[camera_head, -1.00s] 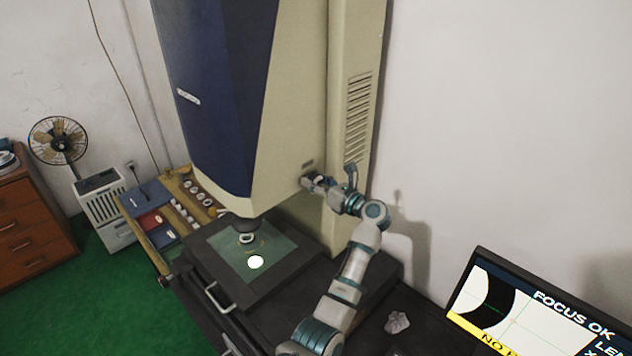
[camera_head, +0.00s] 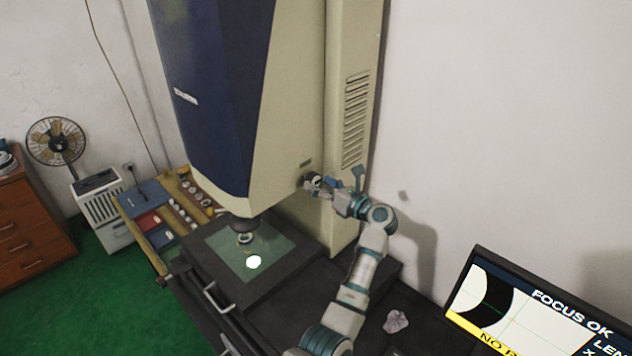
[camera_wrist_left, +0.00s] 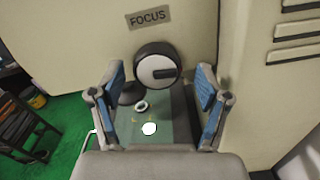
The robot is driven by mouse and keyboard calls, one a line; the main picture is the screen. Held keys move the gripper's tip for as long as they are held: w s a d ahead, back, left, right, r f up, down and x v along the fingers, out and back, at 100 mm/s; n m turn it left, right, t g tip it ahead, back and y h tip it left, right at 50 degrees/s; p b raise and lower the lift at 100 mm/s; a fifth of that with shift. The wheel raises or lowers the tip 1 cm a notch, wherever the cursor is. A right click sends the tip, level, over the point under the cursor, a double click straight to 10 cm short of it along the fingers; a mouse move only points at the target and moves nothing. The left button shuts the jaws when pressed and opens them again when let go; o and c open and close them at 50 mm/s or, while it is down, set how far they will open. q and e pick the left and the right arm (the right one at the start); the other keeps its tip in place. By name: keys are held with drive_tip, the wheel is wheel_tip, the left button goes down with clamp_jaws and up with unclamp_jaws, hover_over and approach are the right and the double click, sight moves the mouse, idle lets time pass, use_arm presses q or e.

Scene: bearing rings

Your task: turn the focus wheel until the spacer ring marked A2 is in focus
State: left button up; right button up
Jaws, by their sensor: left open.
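The focus wheel (camera_head: 312,181) is a dark round knob with a pale face on the machine's housing; it also shows in the left wrist view (camera_wrist_left: 157,70) under a FOCUS label. My left gripper (camera_head: 331,188) is just right of it, open and apart from it. In the left wrist view its blue-padded fingers (camera_wrist_left: 160,80) stand wide either side of the wheel. A small pale ring (camera_head: 245,238) lies on the glass stage (camera_head: 275,245) under the lens; its marking is too small to read. The screen (camera_head: 530,310) reads FOCUS OK above a sharp-edged black arc. My right gripper is not in view.
A bright white spot (camera_head: 253,262) lies on the glass. A wooden tray (camera_head: 160,236) with several rings stands left of the stage. A crumpled pale object (camera_head: 396,321) lies on the dark bench.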

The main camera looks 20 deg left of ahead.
use_arm(q)
drive_tip(key=v, duration=1)
idle(0.4)
drive_tip(key=shift+f, duration=0.1)
idle(0.4)
